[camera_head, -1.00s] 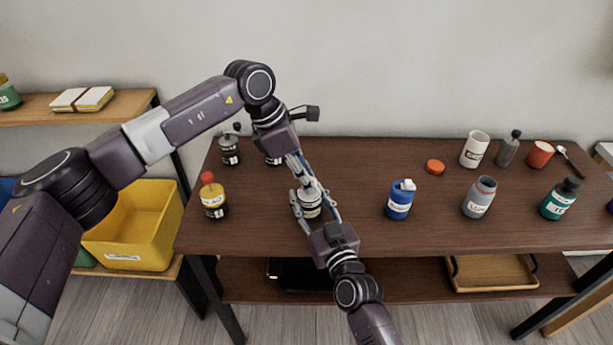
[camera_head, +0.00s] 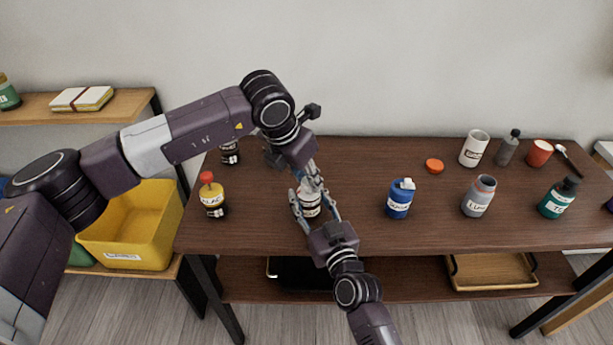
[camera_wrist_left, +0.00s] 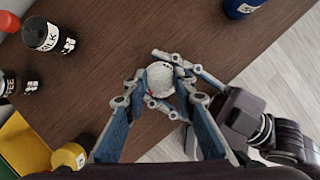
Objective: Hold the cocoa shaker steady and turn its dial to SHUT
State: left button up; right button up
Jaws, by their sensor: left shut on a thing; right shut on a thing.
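The cocoa shaker (camera_head: 311,208) stands upright on the brown table, a white jar with a dark label band. My right gripper (camera_head: 315,203) comes from the front and is shut around its body. My left gripper (camera_head: 309,177) comes from above and is shut on its top. In the left wrist view the round pale dial (camera_wrist_left: 160,76) shows between the left fingertips (camera_wrist_left: 158,90), with small dark and red marks on it. The marks are too small to read, so the dial's setting cannot be told.
My left arm hides part of the table's back left.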

pick_arm(q)
jog(key=n, duration=0.2)
jog(key=n+t+y, duration=0.1)
jog(key=n, duration=0.1)
jog(key=shift+d+n+y, duration=0.2)
jog(key=shift+n+y, duration=0.1)
jog(key=n+y, duration=0.1)
jog(key=n, duration=0.2)
jog(key=shift+n, duration=0.4)
jog(key=n+y, duration=0.1)
jog(key=n, duration=0.2)
jog(key=shift+d+y, duration=0.15)
jog(key=shift+y, duration=0.25)
jog(key=shift+w+n+g+y, duration=0.1)
jog(key=shift+n+g+y, duration=0.4)
jog(key=shift+n, duration=1.6)
jog(key=o, duration=1.2)
jog(key=shift+c, duration=0.2)
